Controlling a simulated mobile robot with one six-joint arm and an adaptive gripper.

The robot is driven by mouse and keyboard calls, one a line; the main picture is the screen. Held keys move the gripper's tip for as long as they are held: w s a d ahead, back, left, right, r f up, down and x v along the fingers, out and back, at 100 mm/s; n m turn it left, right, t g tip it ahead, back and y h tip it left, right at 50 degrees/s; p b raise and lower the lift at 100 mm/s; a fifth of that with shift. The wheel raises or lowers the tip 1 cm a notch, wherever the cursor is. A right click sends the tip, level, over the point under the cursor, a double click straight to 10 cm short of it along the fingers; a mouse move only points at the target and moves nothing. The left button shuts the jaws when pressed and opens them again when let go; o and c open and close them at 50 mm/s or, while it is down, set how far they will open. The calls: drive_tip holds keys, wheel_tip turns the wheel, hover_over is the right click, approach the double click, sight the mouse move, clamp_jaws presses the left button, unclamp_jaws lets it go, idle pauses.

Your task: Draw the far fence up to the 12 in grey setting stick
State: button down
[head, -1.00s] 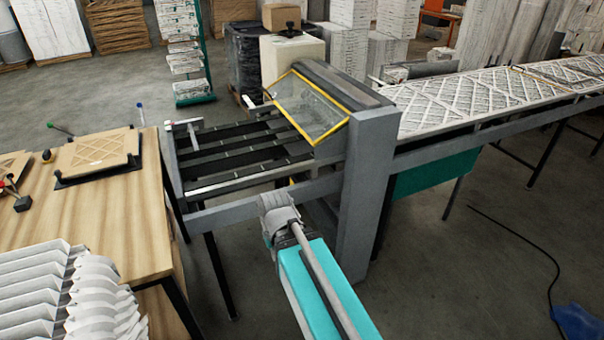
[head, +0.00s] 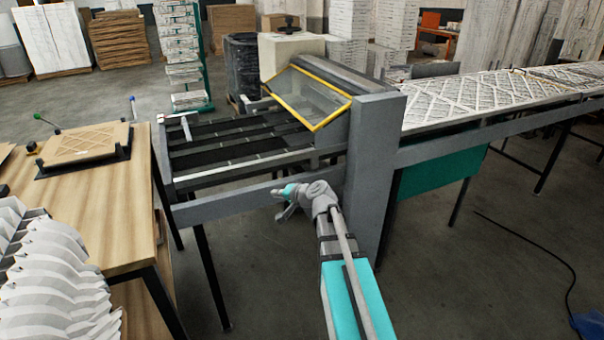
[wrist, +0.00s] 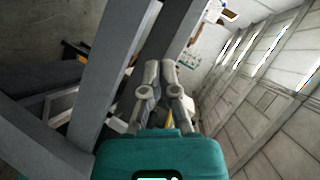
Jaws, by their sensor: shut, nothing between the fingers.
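The machine's infeed bed (head: 228,158) has dark belts running between grey rails. A pale bar (head: 185,127) stands at its far left corner; I cannot tell whether it is part of the far fence or the setting stick. The far side of the bed is partly hidden by the tilted yellow-edged guard. No 12 in marking is readable. My gripper (head: 284,207) is shut and empty, in front of the bed's near side rail and left of the big grey upright. In the wrist view my gripper (wrist: 163,66) shows its fingers together with nothing between them.
The clear guard (head: 307,97) and grey upright (head: 372,170) stand right of the bed. A wooden table (head: 105,205) with a framed filter (head: 88,143) and pleated white stock (head: 50,275) is at left. A conveyor with filters (head: 470,98) runs right. Open floor lies in front.

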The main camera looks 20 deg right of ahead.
sight(301, 157)
drive_tip(key=w+d+f+m+t+h+b, duration=0.1)
drive_tip(key=w+d+m+t+h+b, duration=0.1)
drive_tip(key=d+m, duration=0.3)
drive_tip(key=w+d+m+t+h+b, duration=0.3)
drive_tip(key=d+m+t+b, duration=0.1)
drive_tip(key=d, duration=0.8)
drive_tip(key=shift+d+f+m+h+b, duration=0.3)
drive_tip(key=shift+d+f+m+b, duration=0.1)
drive_tip(key=shift+b, duration=0.4)
drive_tip(key=shift+w+a, duration=0.1)
drive_tip(key=shift+w, duration=0.1)
drive_tip(key=w, duration=1.3)
drive_tip(key=shift+w+a, duration=0.2)
drive_tip(key=shift+w, duration=0.15)
drive_tip(key=shift+w, duration=0.1)
drive_tip(key=w, duration=0.9)
drive_tip(key=shift+a, duration=0.15)
drive_tip(key=shift+s, duration=0.2)
